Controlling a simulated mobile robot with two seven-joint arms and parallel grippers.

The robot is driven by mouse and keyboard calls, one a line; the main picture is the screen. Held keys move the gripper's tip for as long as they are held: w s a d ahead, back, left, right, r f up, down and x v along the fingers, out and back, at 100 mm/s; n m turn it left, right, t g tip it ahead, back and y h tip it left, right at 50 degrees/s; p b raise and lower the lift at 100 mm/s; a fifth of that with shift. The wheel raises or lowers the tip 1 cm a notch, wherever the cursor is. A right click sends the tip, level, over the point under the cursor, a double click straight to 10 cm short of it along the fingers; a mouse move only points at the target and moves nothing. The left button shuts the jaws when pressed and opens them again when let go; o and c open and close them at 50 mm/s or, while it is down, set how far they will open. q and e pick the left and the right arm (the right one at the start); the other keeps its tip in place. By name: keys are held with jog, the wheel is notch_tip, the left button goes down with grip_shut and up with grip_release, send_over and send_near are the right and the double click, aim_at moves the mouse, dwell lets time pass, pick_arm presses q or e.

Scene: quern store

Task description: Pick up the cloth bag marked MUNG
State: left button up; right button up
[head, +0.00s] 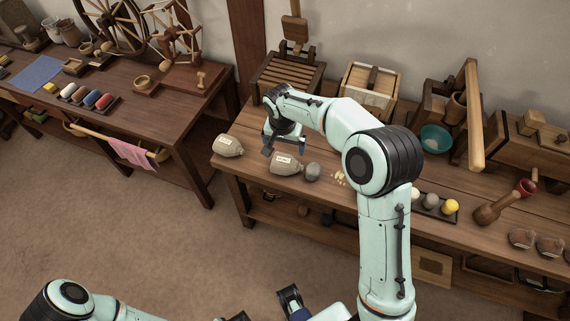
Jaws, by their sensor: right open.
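Two grey-beige cloth bags with small white labels lie at the left end of the right-hand bench. One bag (228,147) is near the bench's left corner. The other bag (284,166) is to its right, beside a grey stone (312,171). The label lettering is too small to read, so I cannot tell which is marked MUNG. My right gripper (284,149) is open and empty, pointing down over the back of the right bag, its fingers apart. My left gripper (268,309) seems to show only in part at the bottom edge; its jaws are unclear.
A slatted wooden stand (287,76) and a wooden box (368,88) stand behind the bags. Small pale pieces (340,178) lie right of the stone. A tray with balls (434,203) is farther right. Bare bench top (246,168) shows between the bags.

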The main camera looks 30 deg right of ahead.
send_over(286, 163)
jog(key=f, duration=0.5)
jog(key=shift+a, duration=0.2)
jog(key=shift+d+f, duration=0.15)
jog(key=shift+f, duration=2.85)
jog(key=shift+r, duration=0.1)
jog(key=c, duration=0.9)
